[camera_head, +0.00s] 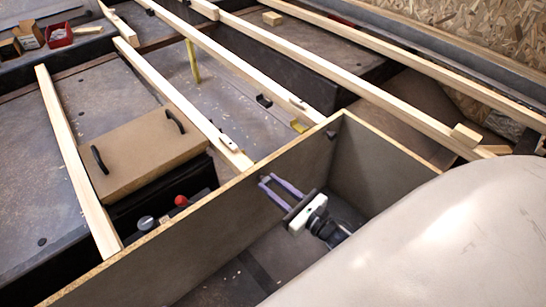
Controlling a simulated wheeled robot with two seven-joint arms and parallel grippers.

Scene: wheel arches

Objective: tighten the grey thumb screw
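The grey thumb screw (146,222) shows as a small round grey knob at the lower left, in the dark recess in front of a brown board with two black handles. A red knob (181,201) is just right of it. My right gripper (267,181) has two purple fingers that stand apart with nothing between them. It is inside the open wooden box, right of the grey thumb screw and well apart from it, with the box's wall between them. My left gripper is not in view.
The wooden box (205,235) has thin upright walls. The brown board (150,150) lies behind the knobs. Long pale wooden beams (78,165) cross the scene. A large pale rounded surface (440,250) fills the lower right and hides part of my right arm.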

